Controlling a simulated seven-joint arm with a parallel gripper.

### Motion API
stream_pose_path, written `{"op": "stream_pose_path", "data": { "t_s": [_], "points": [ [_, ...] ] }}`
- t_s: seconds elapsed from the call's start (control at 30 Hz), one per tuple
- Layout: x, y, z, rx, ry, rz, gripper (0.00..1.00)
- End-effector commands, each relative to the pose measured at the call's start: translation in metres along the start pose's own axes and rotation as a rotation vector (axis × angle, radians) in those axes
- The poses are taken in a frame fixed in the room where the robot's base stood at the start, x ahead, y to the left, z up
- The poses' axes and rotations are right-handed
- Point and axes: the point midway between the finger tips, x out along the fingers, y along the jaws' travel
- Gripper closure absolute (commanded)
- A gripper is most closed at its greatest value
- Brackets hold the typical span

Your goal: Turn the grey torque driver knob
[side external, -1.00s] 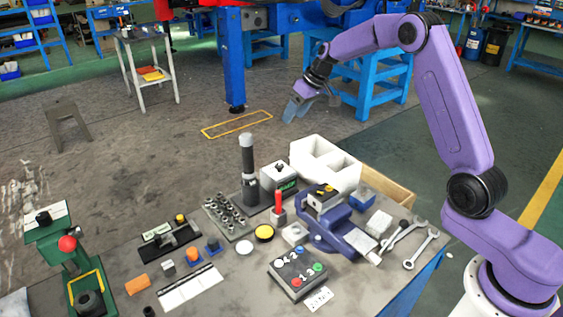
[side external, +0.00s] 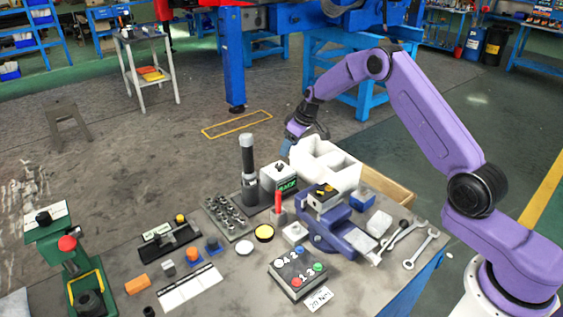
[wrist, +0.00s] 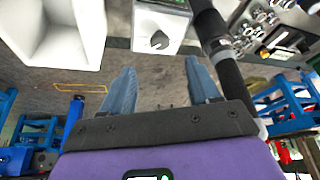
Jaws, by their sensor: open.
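A white box (side external: 279,178) with a green display has a small dark knob (side external: 280,167) on top. In the wrist view the grey knob (wrist: 158,40) has a pointer-shaped grip and lies beyond my fingertips. A tall upright torque driver (side external: 248,165), dark with a grey top, stands beside this box; a dark shaft, apparently the same tool (wrist: 217,48), passes right of my fingers in the wrist view. I cannot tell for sure which part the task's knob is. My gripper (side external: 288,149) is behind the box and above the floor. Its blue fingers (wrist: 160,70) are apart, with nothing between them.
A white two-part bin (side external: 325,160) stands close to my gripper; it also shows in the wrist view (wrist: 55,35). A blue vise (side external: 335,230), a socket tray (side external: 228,217), a red-handled tool (side external: 278,207) and a button box (side external: 297,271) crowd the bench.

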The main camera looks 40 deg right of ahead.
Motion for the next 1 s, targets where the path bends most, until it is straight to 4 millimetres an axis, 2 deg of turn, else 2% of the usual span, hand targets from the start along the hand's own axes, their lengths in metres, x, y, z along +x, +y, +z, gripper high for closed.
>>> {"op": "stream_pose_path", "data": {
  "t_s": [0.2,0.5,0.7,1.0],
  "points": [
    [0.037,-0.001,0.000,0.000,-0.001,0.000,0.39],
    [0.075,0.000,0.000,0.000,0.000,0.001,0.39],
    [0.086,0.000,0.000,0.000,0.000,0.001,0.39],
    [0.088,0.000,0.000,0.000,0.001,0.001,0.39]
  ]
}}
